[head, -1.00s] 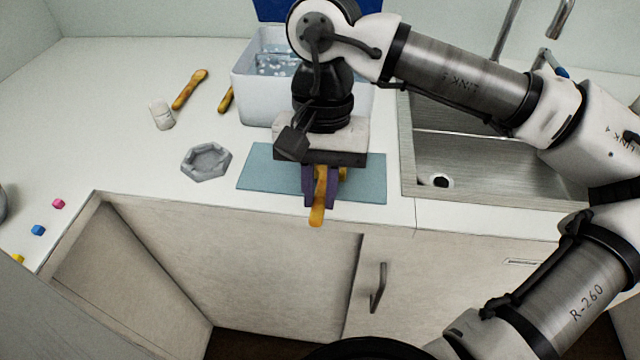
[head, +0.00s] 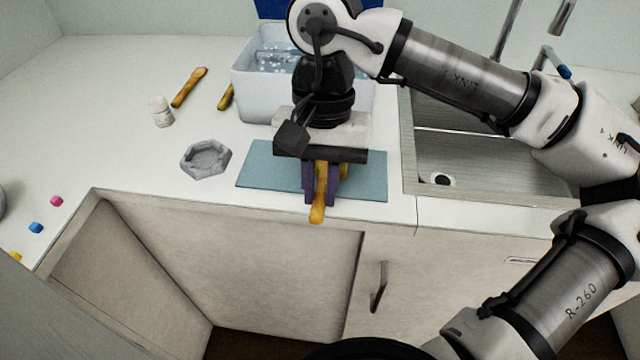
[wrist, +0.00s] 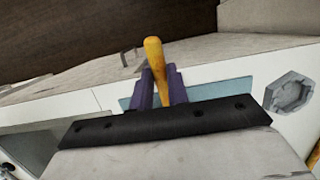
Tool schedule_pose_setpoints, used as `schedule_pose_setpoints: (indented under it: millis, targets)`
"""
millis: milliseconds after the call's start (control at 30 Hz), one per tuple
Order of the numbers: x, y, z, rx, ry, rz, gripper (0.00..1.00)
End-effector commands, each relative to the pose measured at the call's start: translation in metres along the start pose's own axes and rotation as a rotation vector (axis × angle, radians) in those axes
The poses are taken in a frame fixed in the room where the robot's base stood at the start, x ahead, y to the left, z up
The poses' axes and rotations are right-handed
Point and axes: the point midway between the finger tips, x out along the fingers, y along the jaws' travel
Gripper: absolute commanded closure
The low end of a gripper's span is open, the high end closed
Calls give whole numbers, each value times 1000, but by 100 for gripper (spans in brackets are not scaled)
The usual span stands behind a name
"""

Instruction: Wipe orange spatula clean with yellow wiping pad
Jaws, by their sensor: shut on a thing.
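My gripper (head: 321,192) is shut on an orange spatula (head: 317,212), with purple fingers on both sides of it. The spatula's rounded end sticks out toward the counter's front edge. In the wrist view the orange handle (wrist: 154,58) stands between the fingers (wrist: 160,76). A small yellow-orange piece (head: 345,171) shows behind the right finger; I cannot tell whether it is the yellow wiping pad or part of the spatula. The gripper is over a blue mat (head: 262,168), and its body hides the mat's middle. No wiping pad can be clearly made out.
A white tub (head: 250,95) with bluish contents stands behind the gripper. The sink (head: 470,170) is right. A grey dish (head: 207,159), a white jar (head: 161,112) and two orange-handled tools (head: 189,88) (head: 226,98) lie left.

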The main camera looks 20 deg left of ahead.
Motion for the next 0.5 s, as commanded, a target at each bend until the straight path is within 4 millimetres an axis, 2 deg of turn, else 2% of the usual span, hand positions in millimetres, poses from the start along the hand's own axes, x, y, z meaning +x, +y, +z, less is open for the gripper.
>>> schedule_pose_setpoints:
  millis: [300, 500]
  targets:
    - [4, 0, 13, -1, -1, -1, 100]
    - [4, 0, 10, 0, -1, -1, 100]
